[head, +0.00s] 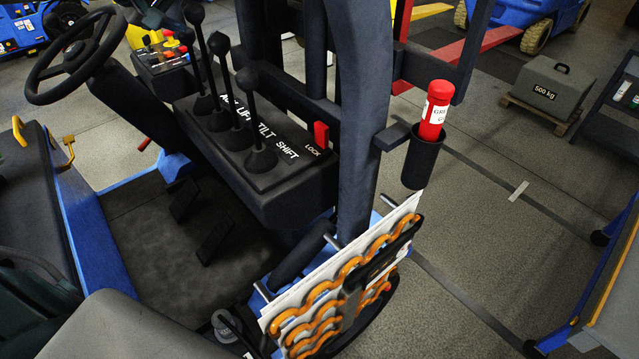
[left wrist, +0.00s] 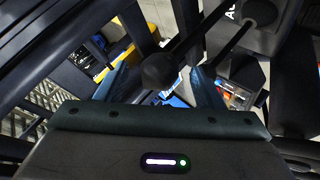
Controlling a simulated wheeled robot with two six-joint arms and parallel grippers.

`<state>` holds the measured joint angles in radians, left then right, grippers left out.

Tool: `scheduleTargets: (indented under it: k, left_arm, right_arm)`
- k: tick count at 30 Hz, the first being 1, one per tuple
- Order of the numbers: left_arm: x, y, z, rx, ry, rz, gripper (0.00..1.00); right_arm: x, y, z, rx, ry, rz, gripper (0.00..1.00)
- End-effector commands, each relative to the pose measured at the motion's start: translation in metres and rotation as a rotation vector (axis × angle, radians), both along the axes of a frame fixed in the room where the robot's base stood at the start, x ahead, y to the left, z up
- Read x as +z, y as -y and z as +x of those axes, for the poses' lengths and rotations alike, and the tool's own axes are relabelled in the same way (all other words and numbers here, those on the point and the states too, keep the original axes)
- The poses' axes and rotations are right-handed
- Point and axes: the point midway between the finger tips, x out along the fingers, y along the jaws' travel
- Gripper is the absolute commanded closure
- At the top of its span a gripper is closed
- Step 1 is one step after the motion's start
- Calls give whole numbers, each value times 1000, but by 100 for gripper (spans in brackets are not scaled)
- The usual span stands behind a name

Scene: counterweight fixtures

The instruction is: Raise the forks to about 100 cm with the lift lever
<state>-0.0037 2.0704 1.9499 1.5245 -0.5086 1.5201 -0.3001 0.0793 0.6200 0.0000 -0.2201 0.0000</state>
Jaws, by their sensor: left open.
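The lever console (head: 285,180) carries a row of black levers. Three round knobs show: a far one (head: 194,13), a middle one (head: 219,43) and a near one (head: 246,79). I cannot tell for certain which is the lift lever. In the left wrist view my left gripper (left wrist: 155,85) is open, with a black lever knob (left wrist: 158,70) between its fingers; contact cannot be told. The fork height cannot be read.
The steering wheel (head: 72,56) is left of the levers. The dark mast post (head: 360,120) and a holder (head: 422,160) with a red cylinder stand right. An orange coiled hose (head: 340,285) hangs below. A 500 kg weight (head: 552,88) sits on a pallet behind.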

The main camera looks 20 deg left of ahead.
Motion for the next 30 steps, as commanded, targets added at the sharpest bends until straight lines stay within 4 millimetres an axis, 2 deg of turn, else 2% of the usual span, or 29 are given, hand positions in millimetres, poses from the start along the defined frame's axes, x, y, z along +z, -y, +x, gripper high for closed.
scheduleTargets:
  k: [4,10,21,30]
  left_arm:
    - [15,1,-16,-4,8,-7,38]
    - [26,0,-36,-4,9,-6,38]
    - [51,-3,-74,-1,7,-1,38]
    - [55,-3,-78,-2,1,-1,38]
  right_arm:
    - [6,1,1,0,1,-1,64]
    - [-2,3,1,1,1,-3,64]
    - [-29,2,1,1,1,-3,64]
    - [-28,0,0,0,1,0,64]
